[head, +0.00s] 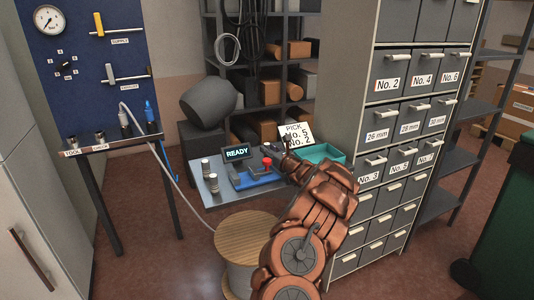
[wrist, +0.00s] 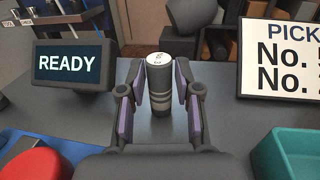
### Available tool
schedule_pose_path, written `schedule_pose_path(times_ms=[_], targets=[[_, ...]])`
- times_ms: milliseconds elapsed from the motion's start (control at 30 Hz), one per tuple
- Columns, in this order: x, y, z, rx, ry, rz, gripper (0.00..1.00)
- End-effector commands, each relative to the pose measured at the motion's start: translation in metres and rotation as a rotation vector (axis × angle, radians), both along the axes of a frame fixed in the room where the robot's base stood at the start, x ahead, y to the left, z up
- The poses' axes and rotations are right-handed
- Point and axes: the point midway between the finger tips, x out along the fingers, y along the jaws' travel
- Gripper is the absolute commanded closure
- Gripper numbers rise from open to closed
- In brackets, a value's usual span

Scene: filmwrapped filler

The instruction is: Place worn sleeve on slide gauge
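A grey sleeve (wrist: 168,100) with darker bands and a pale marked end is between the fingers of my gripper (wrist: 159,82) in the wrist view.
Two banded cylinders (head: 213,183) stand on the table's left part. A READY display (head: 237,153) stands behind the gauge. A PICK sign (head: 297,135) and teal tray (head: 321,153) are at the right. A wooden-topped spool (head: 247,236) stands in front, and a drawer cabinet (head: 347,90) at right.

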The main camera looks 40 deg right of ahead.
Motion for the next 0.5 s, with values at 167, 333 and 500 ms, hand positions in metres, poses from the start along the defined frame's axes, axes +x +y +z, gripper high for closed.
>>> schedule_pose_path(times_ms=[167,333,500], targets=[[-0.0001,0.0000,-0.0001,0.000,0.000,0.000,0.89],[-0.0001,-0.0001,-0.0003,0.000,0.000,0.000,1.00],[-0.0001,-0.0002,-0.0001,0.000,0.000,0.000,1.00]])
